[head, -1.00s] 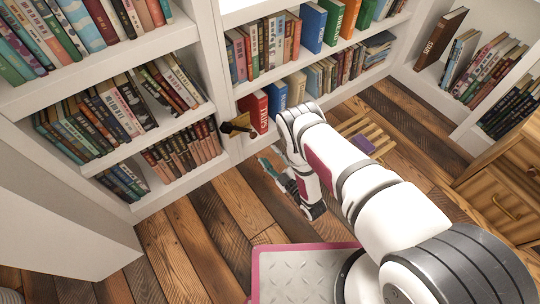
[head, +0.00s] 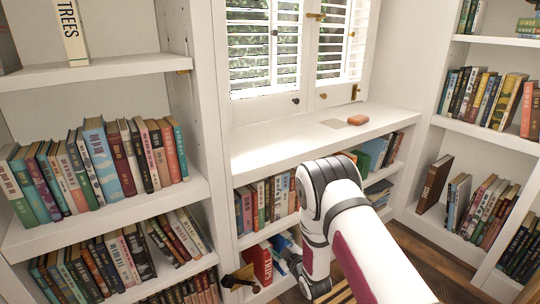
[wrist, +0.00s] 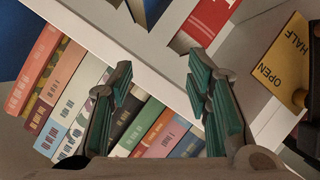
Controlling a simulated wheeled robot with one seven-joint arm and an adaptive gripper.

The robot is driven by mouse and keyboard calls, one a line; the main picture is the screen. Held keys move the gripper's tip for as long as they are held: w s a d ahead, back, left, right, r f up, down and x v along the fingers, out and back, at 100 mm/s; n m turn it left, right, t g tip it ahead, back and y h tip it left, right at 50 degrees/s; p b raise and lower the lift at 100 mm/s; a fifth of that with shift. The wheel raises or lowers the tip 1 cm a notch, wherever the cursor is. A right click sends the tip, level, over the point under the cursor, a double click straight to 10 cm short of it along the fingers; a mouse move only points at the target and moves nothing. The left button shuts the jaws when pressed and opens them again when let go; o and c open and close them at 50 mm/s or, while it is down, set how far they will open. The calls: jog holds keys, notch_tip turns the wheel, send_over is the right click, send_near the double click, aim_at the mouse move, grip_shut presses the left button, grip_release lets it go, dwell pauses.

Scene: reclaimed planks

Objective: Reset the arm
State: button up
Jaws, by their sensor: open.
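My gripper (wrist: 158,95) shows in the wrist view with its two green-padded fingers spread wide apart and nothing between them. Behind the fingers are a white shelf edge (wrist: 130,62) and a row of books (wrist: 75,100); I cannot tell the exact distance to them. In the head view my white arm reaches up from the lower right toward the lower window shelves. The gripper end is mostly hidden there behind the arm.
White bookcases stand left (head: 105,215) and right (head: 485,132). A yellow sign (wrist: 279,62) with "OPEN" and "HALF" shows in the wrist view. A red book (head: 258,265) stands low.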

jog(key=d+r+m+g+h, duration=0.1)
jog(key=d+r+m+h, duration=0.15)
jog(key=r, duration=0.55)
jog(key=d+r+m+g+h, duration=0.1)
jog(key=d+r, duration=0.2)
jog(key=r, duration=0.4)
jog(key=s+d+r+m+g+h, duration=0.1)
jog(key=s+d+r+m+g, duration=0.4)
jog(key=s+r, duration=0.9)
jog(key=s+d+r+m+g, duration=0.1)
jog(key=s+d+r+g, duration=0.15)
jog(key=s, duration=1.05)
jog(key=s+d+r+m+g, duration=0.15)
jog(key=s+r, duration=0.25)
jog(key=s, duration=1)
jog(key=s+d+r+m+g, duration=0.1)
jog(key=s+r+g, duration=0.15)
jog(key=s, duration=1.05)
notch_tip(320, 180, up, 38)
jog(key=t+p, duration=0.5)
jog(key=p, duration=3)
jog(key=shift+w+p, duration=0.15)
jog(key=shift+p, duration=0.2)
